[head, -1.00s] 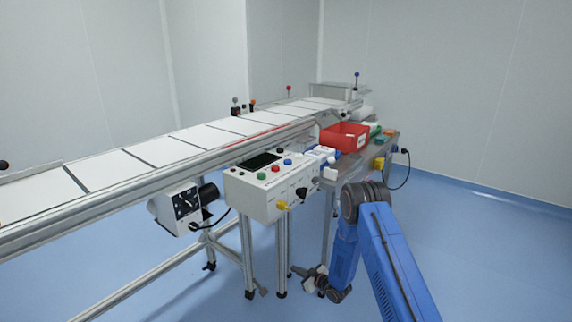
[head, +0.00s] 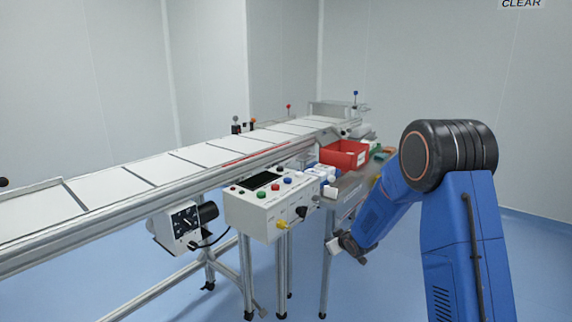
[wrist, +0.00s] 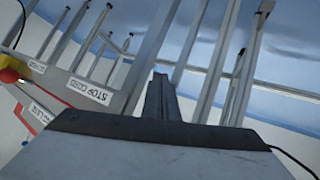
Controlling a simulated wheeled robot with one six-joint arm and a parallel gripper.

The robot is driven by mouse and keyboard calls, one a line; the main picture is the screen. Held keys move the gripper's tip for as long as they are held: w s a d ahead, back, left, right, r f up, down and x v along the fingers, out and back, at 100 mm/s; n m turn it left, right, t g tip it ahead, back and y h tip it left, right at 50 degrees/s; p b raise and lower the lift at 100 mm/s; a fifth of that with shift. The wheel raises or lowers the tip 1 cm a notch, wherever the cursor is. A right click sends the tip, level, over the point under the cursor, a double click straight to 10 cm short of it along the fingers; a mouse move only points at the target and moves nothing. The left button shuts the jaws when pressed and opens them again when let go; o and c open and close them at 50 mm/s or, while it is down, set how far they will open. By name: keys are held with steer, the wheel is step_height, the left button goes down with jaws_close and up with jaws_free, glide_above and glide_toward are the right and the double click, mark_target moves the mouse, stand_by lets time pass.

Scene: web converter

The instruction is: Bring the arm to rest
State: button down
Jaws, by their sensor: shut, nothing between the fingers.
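My blue arm rises at the right of the head view, with its dark elbow joint high and the forearm sloping down to the left. My gripper (head: 335,246) is low beside the table legs, to the right of the white control box (head: 262,210). In the wrist view my gripper (wrist: 162,82) has its dark fingers together, with nothing between them. The fingers are small in the head view and partly blend with the wrist.
A long conveyor (head: 120,187) runs from left to back. A red bin (head: 344,154) stands on a side table behind my forearm. Blue floor (head: 545,260) is clear at right.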

steer(key=s+d+r+m+g+h, duration=0.15)
steer(key=s+d+r, duration=0.35)
steer(key=s+r, duration=0.5)
steer(key=s+d+r+m+g+h, duration=0.1)
steer(key=s+d+r+m+h, duration=0.3)
steer(key=s+r, duration=0.7)
steer(key=s+d+m+g+y, duration=0.1)
steer(key=s+d+g+y, duration=0.1)
steer(key=s, duration=3.4)
steer(key=shift+g, duration=0.65)
